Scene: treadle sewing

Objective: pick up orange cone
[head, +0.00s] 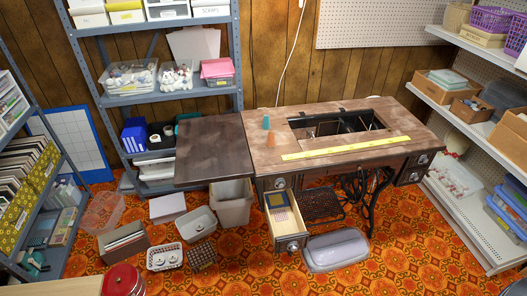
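The orange cone (271,141) stands upright on the wooden top of the sewing table (262,157), toward its left side. A teal cone (266,122) stands just behind it and slightly to its left. The two look close together; I cannot tell whether they touch. Neither of my grippers shows in the head view.
A yellow ruler (346,148) lies along the tabletop's front. An opening (345,126) is behind it. A dark leaf (211,150) extends left. An open drawer (286,228) juts forward. Bins and a grey tub (336,249) clutter the floor. Carpet (430,245) is clear at front right.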

